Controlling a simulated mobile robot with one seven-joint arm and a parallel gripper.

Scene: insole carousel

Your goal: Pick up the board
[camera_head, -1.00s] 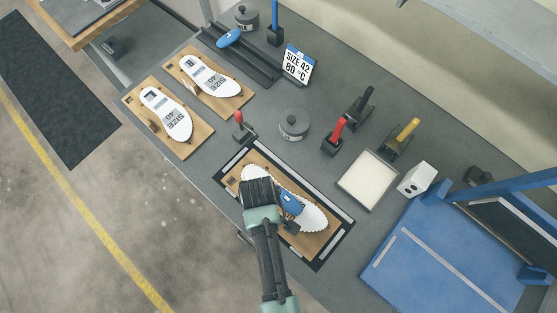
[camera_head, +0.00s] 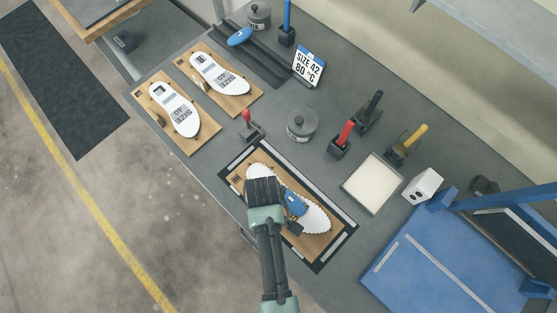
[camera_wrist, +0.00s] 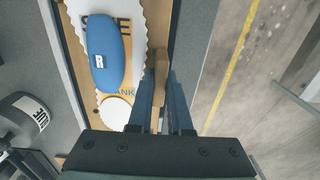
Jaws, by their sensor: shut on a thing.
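A wooden board (camera_head: 314,247) lies in a black frame on the bench, with a white scalloped-edge insole (camera_head: 312,218) and a blue oval piece (camera_head: 294,203) on top. The wrist view shows the blue piece (camera_wrist: 102,55) marked R, and the insole with orange and black print. My gripper (camera_wrist: 161,88) is over the board's long edge, with its blue fingers closed on an upright wooden grip (camera_wrist: 161,65) beside the insole. I cannot tell any gap under the board.
Two similar boards (camera_head: 188,138) (camera_head: 250,100) with white insoles lie at the left. A red-handled tool (camera_head: 247,120), a grey round pot (camera_head: 301,124), a pale tray (camera_head: 372,184) and a blue press base (camera_head: 430,275) stand around the frame.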

